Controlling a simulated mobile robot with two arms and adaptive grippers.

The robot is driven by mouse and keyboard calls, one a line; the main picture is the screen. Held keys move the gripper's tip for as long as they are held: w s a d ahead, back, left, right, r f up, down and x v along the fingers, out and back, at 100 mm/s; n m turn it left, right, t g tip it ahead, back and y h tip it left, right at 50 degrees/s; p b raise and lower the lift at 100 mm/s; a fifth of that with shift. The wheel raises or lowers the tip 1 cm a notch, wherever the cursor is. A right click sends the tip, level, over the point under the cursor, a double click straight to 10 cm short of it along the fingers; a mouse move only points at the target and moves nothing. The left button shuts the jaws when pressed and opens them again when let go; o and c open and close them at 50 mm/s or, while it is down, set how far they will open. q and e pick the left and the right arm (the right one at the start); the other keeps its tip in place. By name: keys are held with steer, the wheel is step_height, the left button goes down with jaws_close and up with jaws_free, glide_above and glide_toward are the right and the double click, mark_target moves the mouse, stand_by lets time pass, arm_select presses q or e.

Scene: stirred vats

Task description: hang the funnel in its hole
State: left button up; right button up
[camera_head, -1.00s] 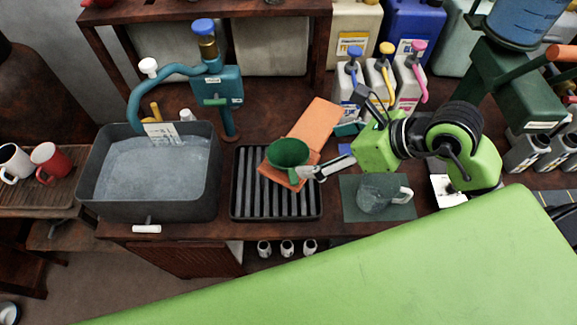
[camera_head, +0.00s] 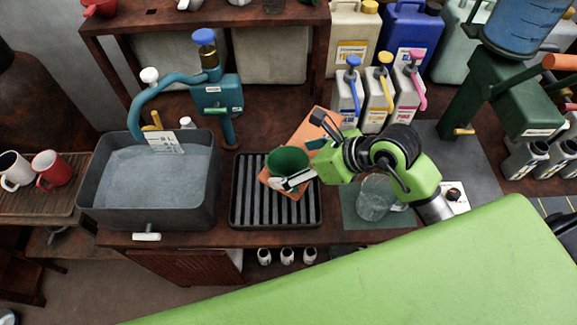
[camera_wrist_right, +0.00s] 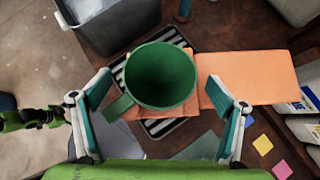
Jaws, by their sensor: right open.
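The green funnel (camera_head: 287,162) is a round, wide-mouthed vessel with a short side tab or handle. It sits mouth up on an orange cloth or board (camera_head: 315,125) over the black ribbed rack (camera_head: 248,205); its underside is hidden. It also shows in the right wrist view (camera_wrist_right: 160,75), between the fingers. My right gripper (camera_head: 298,150) is open, one finger on each side of the funnel, with gaps visible in the wrist view. I cannot make out the funnel's hole.
A grey water basin (camera_head: 150,210) with a teal pump (camera_head: 215,97) stands left of the rack. A clear jug (camera_head: 375,198) stands on a dark green mat right of it, beneath my right arm. Pump bottles (camera_head: 378,105) stand behind, and a green stand (camera_head: 480,90) is at right.

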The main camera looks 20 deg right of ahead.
steer(key=c, duration=1.2)
step_height(320, 180, up, 18)
steer(key=f+p, duration=0.1)
steer(key=p, duration=0.3)
steer(key=s+d+f+b, duration=0.1)
steer(key=f, duration=0.1)
steer(key=s+d+f+n+y+b, duration=0.1)
steer(key=d+b, duration=0.1)
steer(key=s+d+f+n+g+b, duration=0.1)
steer(key=f, duration=0.1)
steer(key=shift+d+f, duration=0.35)
steer(key=shift+d, duration=0.05)
steer(key=shift+w, duration=0.1)
steer(key=shift+d+f, duration=0.1)
steer(key=shift+d, duration=0.05)
